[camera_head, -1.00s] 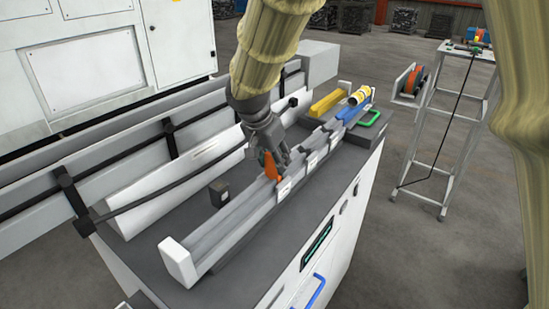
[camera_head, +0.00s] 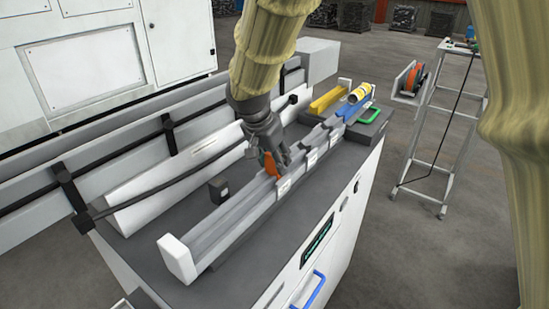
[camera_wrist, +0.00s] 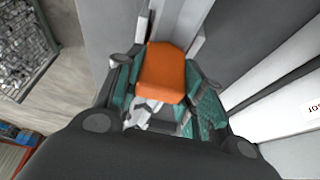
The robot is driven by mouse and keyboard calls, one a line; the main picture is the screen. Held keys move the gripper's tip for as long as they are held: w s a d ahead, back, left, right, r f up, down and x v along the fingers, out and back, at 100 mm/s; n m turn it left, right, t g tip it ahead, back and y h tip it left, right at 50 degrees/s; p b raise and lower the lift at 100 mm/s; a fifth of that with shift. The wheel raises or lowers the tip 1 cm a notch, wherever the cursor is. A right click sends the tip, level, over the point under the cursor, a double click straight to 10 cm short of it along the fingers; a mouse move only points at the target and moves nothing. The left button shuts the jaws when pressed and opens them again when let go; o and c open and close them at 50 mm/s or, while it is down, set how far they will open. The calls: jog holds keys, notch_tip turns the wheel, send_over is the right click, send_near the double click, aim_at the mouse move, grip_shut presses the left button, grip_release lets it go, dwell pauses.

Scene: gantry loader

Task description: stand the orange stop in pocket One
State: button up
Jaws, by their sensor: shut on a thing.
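The orange stop (camera_head: 271,163) is held in my gripper (camera_head: 275,158), low over the long grey channel rail (camera_head: 225,222) on the bench. In the wrist view, the orange stop (camera_wrist: 163,75) sits between the two green-padded fingers of my gripper (camera_wrist: 166,98). Its lower end is at the rail, but I cannot tell whether it is seated in a pocket. Small white labels mark the rail's front side, one of them (camera_head: 284,186) just below the stop. The label text is too small to read in the head view, so I cannot pick out pocket One.
A small dark block (camera_head: 218,190) stands left of the rail. A yellow bar (camera_head: 326,99), a blue piece (camera_head: 352,108) and a green-rimmed item (camera_head: 369,116) lie at the far end. A white trough (camera_head: 175,175) runs behind. A wheeled stand (camera_head: 440,130) is at right.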

jog(key=o, duration=1.1)
jog(key=shift+o, duration=0.2)
jog(key=shift+r, duration=0.1)
notch_tip(320, 180, up, 10)
jog(key=shift+f, duration=0.1)
